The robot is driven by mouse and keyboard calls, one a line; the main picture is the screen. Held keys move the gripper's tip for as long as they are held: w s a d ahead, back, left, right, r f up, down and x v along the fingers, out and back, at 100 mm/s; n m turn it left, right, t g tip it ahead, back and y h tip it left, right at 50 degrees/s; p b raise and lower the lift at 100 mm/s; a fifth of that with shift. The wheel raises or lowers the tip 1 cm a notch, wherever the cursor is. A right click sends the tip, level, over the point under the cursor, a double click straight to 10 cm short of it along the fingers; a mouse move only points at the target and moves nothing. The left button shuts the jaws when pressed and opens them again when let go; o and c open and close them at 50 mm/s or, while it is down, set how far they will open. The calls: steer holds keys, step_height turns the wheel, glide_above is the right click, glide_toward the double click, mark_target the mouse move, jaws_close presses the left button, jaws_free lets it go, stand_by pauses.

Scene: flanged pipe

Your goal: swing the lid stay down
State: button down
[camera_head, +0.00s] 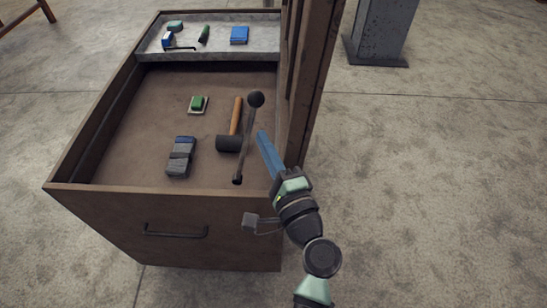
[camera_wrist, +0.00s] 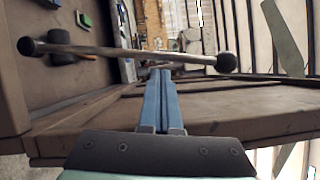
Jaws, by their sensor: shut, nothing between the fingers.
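The lid stay (camera_head: 247,138) is a thin dark rod with a round black knob (camera_head: 256,99) at its top end. Its lower end sits by the front right inside of the wooden chest (camera_head: 165,195), and it stands up, leaning slightly. The open lid (camera_head: 310,75) stands upright along the chest's right side. My gripper (camera_head: 262,137) has blue fingers, shut and empty, just right of the rod. In the wrist view the stay (camera_wrist: 120,52) crosses left to right beyond the fingertips (camera_wrist: 160,72), knob at right; I cannot tell whether they touch.
In the chest lie a hammer (camera_head: 235,118), a grey and blue block (camera_head: 181,157) and a small green-topped item (camera_head: 198,104). A grey tray (camera_head: 215,51) at the back holds small items. A grey post (camera_head: 382,30) stands back right; the right floor is clear.

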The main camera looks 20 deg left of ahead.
steer(key=shift+w+a, duration=0.25)
steer(key=shift+w, duration=0.05)
steer(key=shift+a+r, duration=0.1)
steer(key=shift+r, duration=0.05)
